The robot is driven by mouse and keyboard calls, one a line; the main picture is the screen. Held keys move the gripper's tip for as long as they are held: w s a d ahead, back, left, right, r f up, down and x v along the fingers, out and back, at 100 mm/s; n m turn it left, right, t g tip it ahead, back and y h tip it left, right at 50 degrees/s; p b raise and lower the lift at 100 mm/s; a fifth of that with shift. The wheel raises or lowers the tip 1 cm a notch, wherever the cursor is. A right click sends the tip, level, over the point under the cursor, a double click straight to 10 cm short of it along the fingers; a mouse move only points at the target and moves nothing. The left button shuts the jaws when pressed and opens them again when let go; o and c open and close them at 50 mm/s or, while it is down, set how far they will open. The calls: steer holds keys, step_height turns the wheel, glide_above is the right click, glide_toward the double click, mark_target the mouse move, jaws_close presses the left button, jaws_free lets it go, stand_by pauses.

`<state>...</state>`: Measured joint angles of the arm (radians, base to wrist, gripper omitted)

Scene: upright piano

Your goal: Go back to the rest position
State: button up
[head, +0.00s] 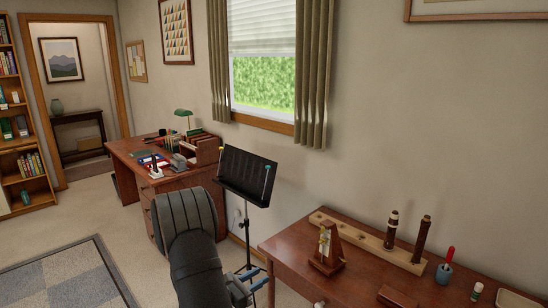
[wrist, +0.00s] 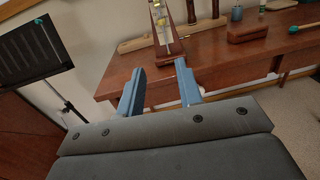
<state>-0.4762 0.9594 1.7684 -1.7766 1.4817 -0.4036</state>
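My gripper (wrist: 159,67) shows in the wrist view with its two blue fingers spread apart and nothing between them. It is in front of the edge of the brown wooden table (wrist: 112,82), with the metronome just beyond the fingertips. In the head view my gripper (head: 262,274) is low in the middle, left of that table (head: 290,246) and near the music stand's pole. My dark arm hides part of the floor and the desk there.
The black music stand (head: 245,174) stands close behind my gripper. The wooden metronome (head: 327,250), a wooden rack (head: 362,240) with dark upright pieces, and a cup (head: 444,273) are on the table. A desk (head: 160,176) stands farther back. Carpet (head: 95,215) lies open to the left.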

steer(key=shift+x, duration=1.45)
stand_by(1.0)
